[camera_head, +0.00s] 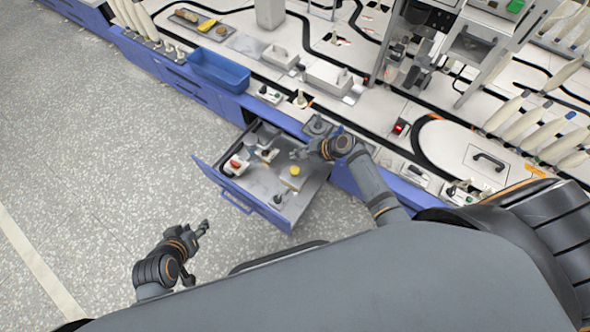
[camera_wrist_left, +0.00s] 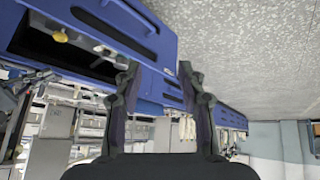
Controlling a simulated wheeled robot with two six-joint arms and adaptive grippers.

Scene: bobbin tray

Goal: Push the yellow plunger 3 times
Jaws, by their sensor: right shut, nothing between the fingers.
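The yellow plunger (camera_head: 295,170) stands in the open blue drawer (camera_head: 237,196), toward the drawer's right side, with its round yellow top showing. It also shows in the left wrist view as a yellow knob (camera_wrist_left: 61,36) at the upper left. My right gripper (camera_head: 297,154) is shut and empty; in the head view it appears just above the plunger, with a small gap between them. My left gripper (camera_head: 205,228) is away from the drawer, over the floor at the lower left. In the left wrist view its fingers (camera_wrist_left: 158,68) are spread with nothing between them.
The drawer also holds a red-topped item (camera_head: 235,164) and a dark knob (camera_head: 278,199). A blue bin (camera_head: 218,71) stands on the bench behind. The bench is crowded with fixtures and machines. The speckled floor (camera_head: 100,130) at the left is clear.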

